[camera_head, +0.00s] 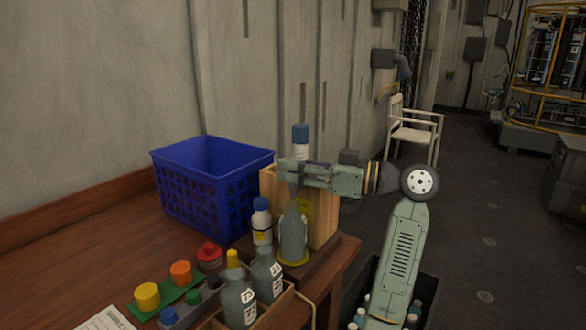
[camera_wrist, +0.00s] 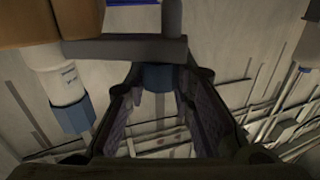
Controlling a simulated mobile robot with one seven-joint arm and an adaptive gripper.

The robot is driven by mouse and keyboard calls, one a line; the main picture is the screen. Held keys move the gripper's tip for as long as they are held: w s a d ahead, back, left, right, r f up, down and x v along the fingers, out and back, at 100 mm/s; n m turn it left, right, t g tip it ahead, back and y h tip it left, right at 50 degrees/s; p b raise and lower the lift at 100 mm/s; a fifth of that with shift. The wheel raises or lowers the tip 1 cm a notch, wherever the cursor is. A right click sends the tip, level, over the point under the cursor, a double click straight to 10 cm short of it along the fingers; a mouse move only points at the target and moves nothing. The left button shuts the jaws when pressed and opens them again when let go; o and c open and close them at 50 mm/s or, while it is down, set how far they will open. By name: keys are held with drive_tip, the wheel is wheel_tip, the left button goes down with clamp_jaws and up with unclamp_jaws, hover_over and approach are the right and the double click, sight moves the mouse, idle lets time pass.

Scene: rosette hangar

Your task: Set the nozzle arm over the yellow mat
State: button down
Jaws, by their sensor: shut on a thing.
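The nozzle arm (camera_wrist: 125,48) is a grey bar in the wrist view, with a blue block (camera_wrist: 158,77) between my fingers. A grey stem runs from the bar to the picture's top edge. In the head view my gripper (camera_head: 290,174) reaches in from the right, shut on the nozzle arm, and mostly hides it. The round yellow mat (camera_head: 294,262) lies below, with a grey-green bottle (camera_head: 293,232) standing on it, directly under my gripper. The exact gap between nozzle and bottle is unclear.
A wooden block (camera_head: 325,215) stands behind the bottle; a white, blue-capped bottle (camera_head: 262,222) stands left of it. A blue crate (camera_head: 205,180) is at the back. Grey bottles (camera_head: 238,300) stand in front, beside coloured buttons (camera_head: 181,273). Bare tabletop lies at left.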

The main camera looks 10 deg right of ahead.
drive_tip(key=shift+f, duration=0.1)
drive_tip(key=c, duration=1.3)
unclamp_jaws()
drive_tip(key=v, duration=1.2)
drive_tip(key=shift+s, duration=0.1)
drive_tip(key=shift+d, duration=0.15)
